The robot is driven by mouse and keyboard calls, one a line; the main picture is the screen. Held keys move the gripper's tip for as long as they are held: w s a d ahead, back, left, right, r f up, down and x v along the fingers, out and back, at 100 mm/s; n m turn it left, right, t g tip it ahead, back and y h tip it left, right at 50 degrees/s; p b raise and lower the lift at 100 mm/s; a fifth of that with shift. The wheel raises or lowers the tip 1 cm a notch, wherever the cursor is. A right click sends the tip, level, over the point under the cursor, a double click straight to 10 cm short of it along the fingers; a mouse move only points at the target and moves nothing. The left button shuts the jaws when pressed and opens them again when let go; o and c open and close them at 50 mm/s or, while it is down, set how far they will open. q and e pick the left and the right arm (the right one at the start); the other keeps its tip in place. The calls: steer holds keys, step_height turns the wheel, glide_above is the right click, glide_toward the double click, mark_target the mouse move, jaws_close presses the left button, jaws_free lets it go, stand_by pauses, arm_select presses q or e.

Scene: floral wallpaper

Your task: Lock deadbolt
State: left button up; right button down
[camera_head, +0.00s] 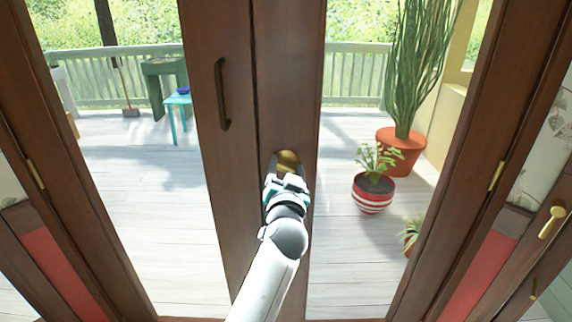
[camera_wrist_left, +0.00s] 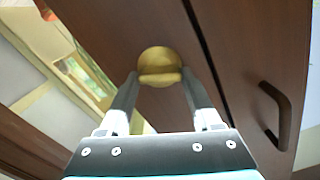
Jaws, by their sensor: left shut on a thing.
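The deadbolt (camera_head: 287,158) is a round brass plate with a thumb turn on the dark wooden double door (camera_head: 290,80). In the left wrist view the deadbolt (camera_wrist_left: 159,62) sits between my fingertips, its turn lying nearly crosswise in that picture. My left gripper (camera_head: 285,178) reaches up to the door at the deadbolt and hides its lower part in the head view. In the wrist view my left gripper (camera_wrist_left: 160,88) has its two fingers apart, one on each side of the thumb turn, shut on it. My right gripper is not in view.
A dark pull handle (camera_head: 222,94) stands out from the left door leaf; it also shows in the wrist view (camera_wrist_left: 275,115). Glass panes flank the doors, with a deck, potted plants (camera_head: 373,192) and a blue stool (camera_head: 178,112) beyond. A brass handle (camera_head: 552,222) is at the far right.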

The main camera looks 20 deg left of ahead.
arm_select(q)
steer(key=m+p, duration=0.2)
steer(key=m, duration=0.4)
steer(key=shift+d+r+m, duration=0.1)
steer(key=shift+m, duration=0.2)
steer(key=m+p, duration=0.2)
steer(key=m, duration=0.4)
steer(key=shift+w, duration=0.1)
steer(key=shift+f+m, duration=0.2)
steer(key=shift+m, duration=0.2)
steer(key=o, duration=1.4)
steer(key=shift+f, duration=0.1)
steer(key=shift+d, duration=0.1)
steer(key=v, duration=1.5)
